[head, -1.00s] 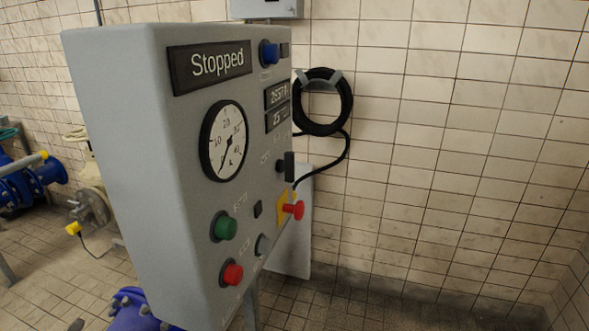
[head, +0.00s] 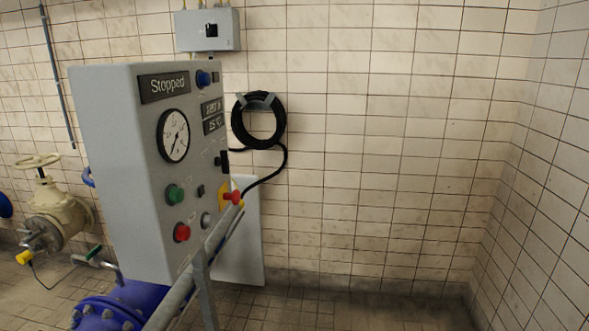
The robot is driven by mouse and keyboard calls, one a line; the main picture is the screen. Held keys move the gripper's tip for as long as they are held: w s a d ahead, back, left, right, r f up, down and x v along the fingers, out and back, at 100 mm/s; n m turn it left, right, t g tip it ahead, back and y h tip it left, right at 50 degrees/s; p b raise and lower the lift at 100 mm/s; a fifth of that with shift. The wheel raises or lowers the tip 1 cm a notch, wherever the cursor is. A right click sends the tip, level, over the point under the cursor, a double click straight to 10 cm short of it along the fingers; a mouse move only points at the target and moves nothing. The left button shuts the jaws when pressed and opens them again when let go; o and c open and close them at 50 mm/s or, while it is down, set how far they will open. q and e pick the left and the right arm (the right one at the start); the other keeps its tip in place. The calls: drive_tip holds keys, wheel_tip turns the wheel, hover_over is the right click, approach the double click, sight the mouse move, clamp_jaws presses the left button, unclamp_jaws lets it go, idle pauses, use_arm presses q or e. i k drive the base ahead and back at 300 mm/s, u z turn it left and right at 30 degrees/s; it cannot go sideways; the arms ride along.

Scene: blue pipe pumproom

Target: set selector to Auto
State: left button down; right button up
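A grey control cabinet (head: 115,150) stands left of centre, its front panel turned to the right and seen at a slant. Its display (head: 164,86) reads "Stopped". A black switch handle (head: 222,160) sits on the panel's right side. A grey knob (head: 206,219) sits lower, beside the red button (head: 182,232). The labels are too small to read, so I cannot tell which one is the selector or its setting. A green button (head: 175,194), a round gauge (head: 173,135) and a blue lamp or button (head: 203,78) are also on the panel. Neither gripper is in view.
A red emergency-type knob (head: 232,197) sticks out on a yellow plate. A grey rail (head: 220,232) crosses the panel's lower right. Blue pipework (head: 120,305) lies below the cabinet. A black hose coil (head: 258,120) hangs on the wall. Floor to the right is open.

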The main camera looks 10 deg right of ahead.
sight(223, 161)
drive_tip(key=u, duration=0.65)
drive_tip(key=k, duration=0.2)
drive_tip(key=z, duration=1.25)
drive_tip(key=i, duration=1.1)
drive_tip(key=u, duration=0.8)
